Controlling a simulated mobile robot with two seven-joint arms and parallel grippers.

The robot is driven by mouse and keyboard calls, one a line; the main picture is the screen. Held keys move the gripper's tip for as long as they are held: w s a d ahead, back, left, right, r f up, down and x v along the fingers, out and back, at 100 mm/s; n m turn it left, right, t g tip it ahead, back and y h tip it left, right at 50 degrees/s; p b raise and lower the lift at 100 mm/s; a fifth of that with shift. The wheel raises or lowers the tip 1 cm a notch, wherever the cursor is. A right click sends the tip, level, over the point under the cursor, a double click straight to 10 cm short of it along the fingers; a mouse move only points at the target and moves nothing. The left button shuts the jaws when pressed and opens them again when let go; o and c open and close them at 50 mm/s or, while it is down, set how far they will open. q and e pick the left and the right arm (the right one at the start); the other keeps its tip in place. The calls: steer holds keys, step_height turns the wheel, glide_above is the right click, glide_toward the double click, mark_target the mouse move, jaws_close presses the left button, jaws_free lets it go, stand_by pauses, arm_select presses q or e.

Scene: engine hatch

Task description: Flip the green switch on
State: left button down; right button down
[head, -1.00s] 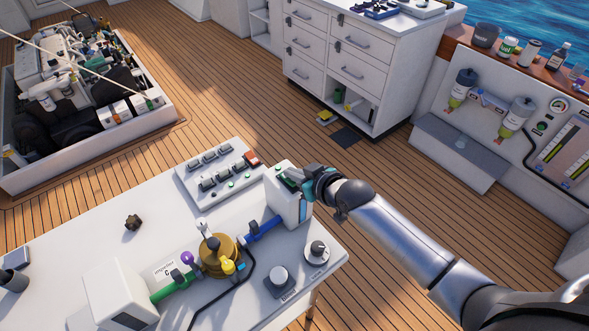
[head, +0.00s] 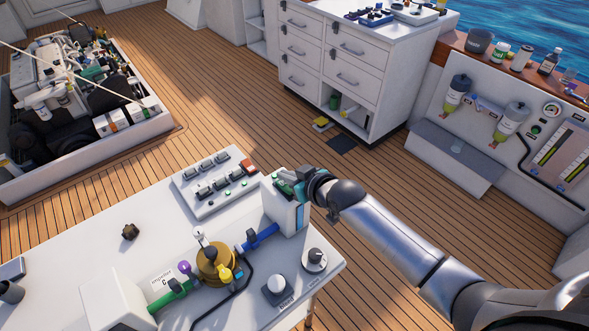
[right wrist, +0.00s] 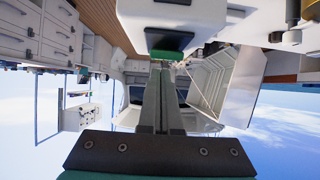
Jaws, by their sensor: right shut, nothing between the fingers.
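The green switch (right wrist: 168,55) shows in the right wrist view as a green piece at the edge of a dark plate on a white box (right wrist: 188,14). In the head view, the white box (head: 287,217) stands at the table's far right edge, with the blue pipe running to it. My right gripper (head: 288,186) is at the top of this box. Its fingers (right wrist: 165,72) are shut and empty, with the tips close to the green switch. I cannot tell whether they touch it. The switch's exact position is unclear. My left gripper is not in view.
A panel of grey switches (head: 212,184) lies beside the box. A brass valve body (head: 215,263) with coloured levers and a black knob (head: 314,259) stand nearer on the white table (head: 85,245). A drawer cabinet (head: 330,70) stands beyond open deck.

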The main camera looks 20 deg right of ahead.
step_height(320, 180, up, 4)
steer(key=p, duration=0.3)
steer(key=shift+f+p, duration=0.1)
steer(key=shift+p, duration=0.2)
steer(key=shift+s+r+p, duration=0.1)
steer(key=shift+r+p, duration=0.2)
steer(key=shift+r, duration=0.05)
steer(key=w+r+p+v, duration=0.1)
steer(key=v, duration=0.8)
steer(key=shift+s+r, duration=0.15)
steer(key=shift+r, duration=0.25)
steer(key=shift+a, duration=0.15)
